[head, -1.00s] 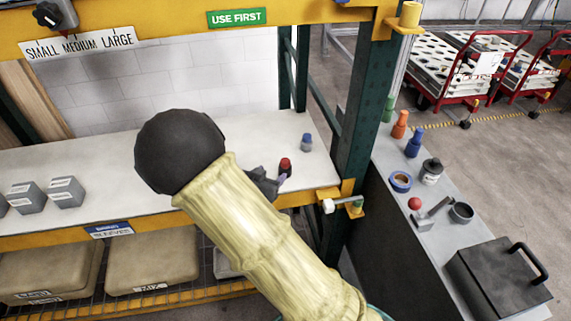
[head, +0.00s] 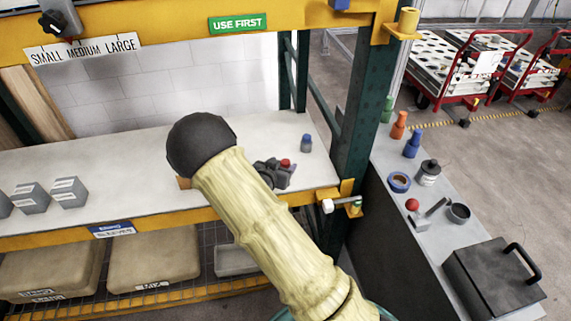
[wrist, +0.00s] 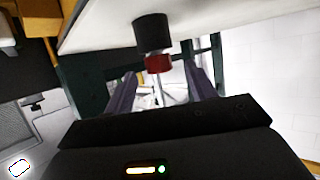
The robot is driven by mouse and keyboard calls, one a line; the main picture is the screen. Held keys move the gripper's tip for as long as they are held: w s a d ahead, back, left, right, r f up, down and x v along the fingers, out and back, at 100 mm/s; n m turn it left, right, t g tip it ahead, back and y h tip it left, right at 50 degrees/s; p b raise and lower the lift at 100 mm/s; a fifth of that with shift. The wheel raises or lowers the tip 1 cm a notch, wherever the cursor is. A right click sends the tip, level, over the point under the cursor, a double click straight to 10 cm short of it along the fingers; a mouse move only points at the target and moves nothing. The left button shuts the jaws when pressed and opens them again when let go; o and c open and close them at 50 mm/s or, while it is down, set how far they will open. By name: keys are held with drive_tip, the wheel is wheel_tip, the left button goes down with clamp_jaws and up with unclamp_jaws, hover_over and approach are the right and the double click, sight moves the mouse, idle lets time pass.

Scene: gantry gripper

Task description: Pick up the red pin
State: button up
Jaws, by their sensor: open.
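The red pin has a red cap (head: 286,162) and stands on the white shelf near its right end. In the head view my gripper (head: 274,173) is right at the pin and hides most of its body. In the wrist view, which looks upside down, the pin's red cap (wrist: 158,63) and dark body (wrist: 153,33) show between and just beyond my two open fingers. The fingers are apart, with one on each side of the pin. I cannot tell whether either touches it.
A blue-capped pin (head: 306,143) stands behind and right of the red one. A green post (head: 362,130) and a yellow bracket with a handle (head: 342,204) bound the shelf's right end. Several grey blocks (head: 69,193) sit at the left. The shelf's middle is clear.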

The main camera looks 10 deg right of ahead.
sight(284, 162)
drive_tip(key=x, duration=0.3)
drive_tip(key=shift+w+d+f+p, duration=0.15)
drive_tip(key=shift+w+p, duration=0.1)
drive_tip(key=shift+p, duration=0.1)
drive_tip(key=c, duration=1.1)
drive_tip(key=shift+o, duration=0.2)
wheel_tip(284, 162, up, 10)
drive_tip(key=shift+r+b, duration=0.1)
drive_tip(key=shift+b, duration=0.5)
